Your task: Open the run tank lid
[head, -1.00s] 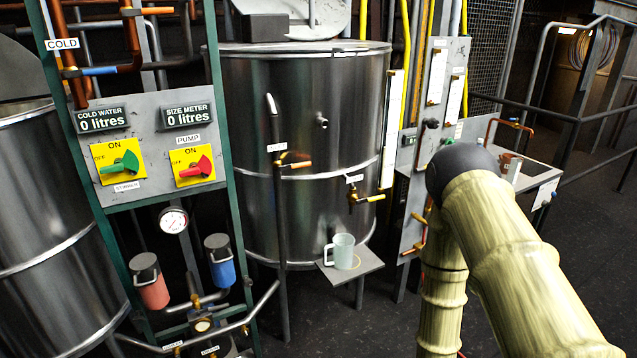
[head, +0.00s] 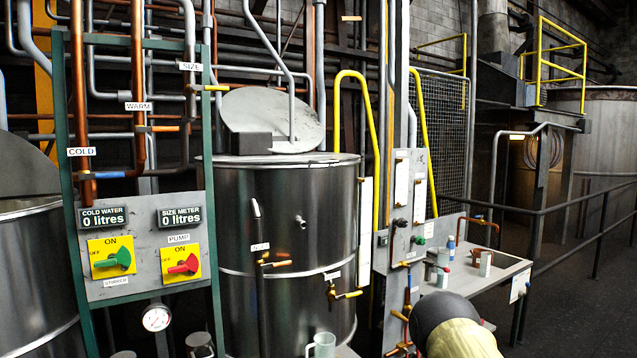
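A tall steel tank (head: 285,205) stands in the middle of the head view; its small labels are too blurred to read, so I cannot tell for certain that it is the run tank. A grey round disc (head: 275,113), which looks like a lid, shows tilted above the back of the tank's rim. A dark block (head: 250,143) sits in front of the disc's lower left. The tank's inside is hidden from this angle. Only part of my arm shows, low at the right of the tank. My gripper is not in view.
A green-framed panel (head: 145,240) with green and red switches stands left of the tank. Another steel tank (head: 38,285) is at the left edge. A side table (head: 495,271) with small containers is at right. Yellow rails (head: 430,150) rise behind. Open dark floor (head: 575,300) lies at right.

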